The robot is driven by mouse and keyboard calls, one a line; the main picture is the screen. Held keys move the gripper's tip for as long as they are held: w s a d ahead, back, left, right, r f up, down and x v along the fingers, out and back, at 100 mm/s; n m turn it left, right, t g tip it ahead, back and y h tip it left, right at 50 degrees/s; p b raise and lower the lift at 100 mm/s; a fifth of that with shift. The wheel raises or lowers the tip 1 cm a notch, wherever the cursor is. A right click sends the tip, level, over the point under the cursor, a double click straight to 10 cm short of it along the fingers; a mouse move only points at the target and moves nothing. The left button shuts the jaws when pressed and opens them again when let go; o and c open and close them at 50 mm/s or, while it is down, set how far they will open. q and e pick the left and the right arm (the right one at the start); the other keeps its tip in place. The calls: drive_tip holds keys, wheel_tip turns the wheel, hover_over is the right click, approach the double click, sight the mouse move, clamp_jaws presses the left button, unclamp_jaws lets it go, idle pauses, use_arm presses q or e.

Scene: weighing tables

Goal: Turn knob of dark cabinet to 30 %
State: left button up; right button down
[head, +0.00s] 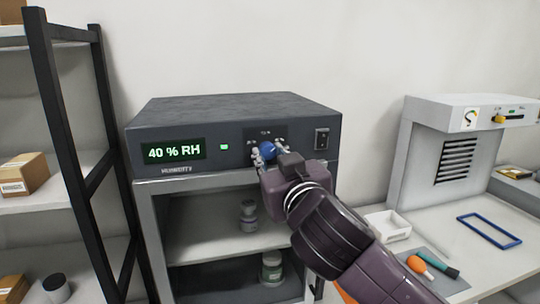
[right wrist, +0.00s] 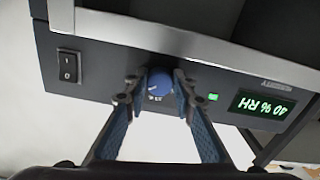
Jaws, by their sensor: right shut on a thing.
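The dark cabinet (head: 235,110) stands in the middle of the head view, with a lit display (head: 174,151) reading 40 % RH. Its blue knob (head: 268,150) is on the front panel, between a green light and a black rocker switch. My right gripper (head: 263,155) is at the panel, its fingers on either side of the knob and shut on it. In the right wrist view the picture is upside down; the knob (right wrist: 159,84) sits between the two fingertips, and the display (right wrist: 265,105) also reads 40 % RH. My left gripper is not in view.
Bottles (head: 248,216) stand on the shelves inside the cabinet. A dark-framed rack (head: 66,120) with cardboard boxes is at the left. At the right, a table holds a white tray (head: 388,226), a blue frame (head: 488,231), and a grey-white unit (head: 455,150). The cabinet top is clear.

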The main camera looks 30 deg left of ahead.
drive_tip(key=n, duration=0.5)
drive_tip(key=shift+p, duration=0.3)
drive_tip(key=n, duration=0.5)
drive_tip(key=shift+n+p, duration=0.3)
drive_tip(key=shift+p, duration=0.1)
drive_tip(key=c, duration=1.6)
unclamp_jaws()
drive_tip(key=shift+d, duration=0.1)
drive_tip(key=shift+v, duration=3.95)
drive_tip(key=shift+r, duration=0.1)
